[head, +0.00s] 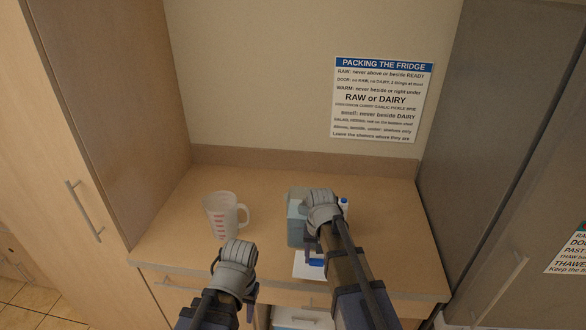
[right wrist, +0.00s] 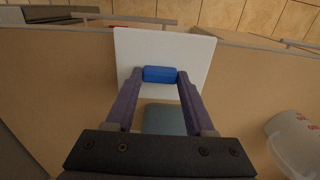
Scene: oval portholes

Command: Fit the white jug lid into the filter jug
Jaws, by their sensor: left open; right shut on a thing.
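The white jug lid (head: 301,269) is a flat white square with a blue grip block (right wrist: 160,74) on top. My right gripper (head: 315,258) is shut on that block and holds the lid near the counter's front edge; the right wrist view shows both fingers on it. The filter jug looks like the blue-grey box (head: 295,224) on the counter behind the lid, partly hidden by my right wrist. Part of it shows beyond the lid in the right wrist view (right wrist: 163,118). My left gripper (head: 251,301) is open, low at the counter front, mostly hidden by its own wrist.
A translucent measuring cup (head: 222,215) with red marks stands left of the jug. A small blue-topped item (head: 344,203) shows just right of my right wrist. Tall cabinets flank the counter (head: 395,240), whose right side is clear. A printed notice (head: 382,99) hangs on the wall.

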